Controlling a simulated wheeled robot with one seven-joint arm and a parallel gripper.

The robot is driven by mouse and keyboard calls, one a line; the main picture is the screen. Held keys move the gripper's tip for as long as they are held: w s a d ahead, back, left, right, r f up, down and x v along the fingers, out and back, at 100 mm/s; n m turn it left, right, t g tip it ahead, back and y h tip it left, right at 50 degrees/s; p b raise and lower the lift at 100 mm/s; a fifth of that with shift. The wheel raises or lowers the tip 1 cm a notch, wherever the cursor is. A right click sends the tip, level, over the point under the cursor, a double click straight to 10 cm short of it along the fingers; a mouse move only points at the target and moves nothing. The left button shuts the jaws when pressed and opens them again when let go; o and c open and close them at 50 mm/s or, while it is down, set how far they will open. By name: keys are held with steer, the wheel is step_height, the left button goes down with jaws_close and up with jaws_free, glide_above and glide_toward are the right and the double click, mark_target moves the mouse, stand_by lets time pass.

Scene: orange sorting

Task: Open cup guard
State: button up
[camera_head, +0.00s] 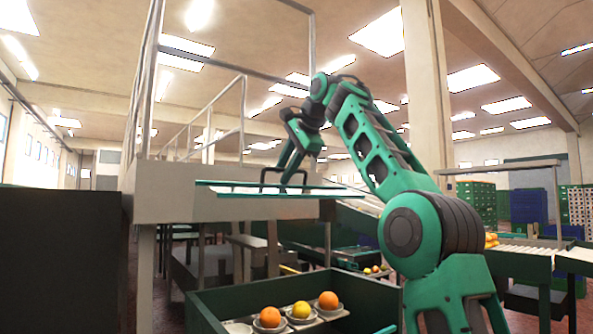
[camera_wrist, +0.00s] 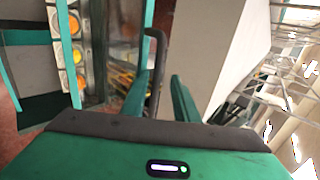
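The cup guard (camera_head: 240,188) is a thin clear panel with teal edges, seen almost edge-on and level, high above the cups in the head view. Its dark loop handle (camera_head: 264,178) stands up from it and also shows in the wrist view (camera_wrist: 162,48). My gripper (camera_head: 291,172) reaches down at the handle. In the wrist view my gripper (camera_wrist: 160,88) has its two teal fingers apart, with the handle's bar between them, close to the left finger and clear of the right. Cups (camera_head: 269,321) with fruit (camera_head: 301,309) sit in a row below.
A dark green bin or housing (camera_head: 225,300) surrounds the cup row. A pale platform with railings (camera_head: 185,190) stands behind the guard on the left. A black block (camera_head: 60,260) fills the left edge. A roller conveyor (camera_head: 520,253) and stacked crates (camera_head: 475,210) stand at the right.

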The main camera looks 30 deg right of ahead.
steer(key=shift+v, duration=0.85)
steer(key=shift+s+d+r, duration=0.1)
steer(key=shift+s+r, duration=0.2)
steer(key=shift+s, duration=0.3)
steer(key=shift+s+d, duration=0.1)
steer(key=shift+s, duration=1.05)
steer(key=shift+s+d, duration=0.25)
steer(key=shift+s, duration=0.95)
steer(key=shift+s+d+r, duration=0.1)
steer(key=shift+s+d, duration=0.15)
steer(key=shift+s, duration=1.2)
steer(key=s, duration=0.3)
steer(key=shift+d, duration=0.25)
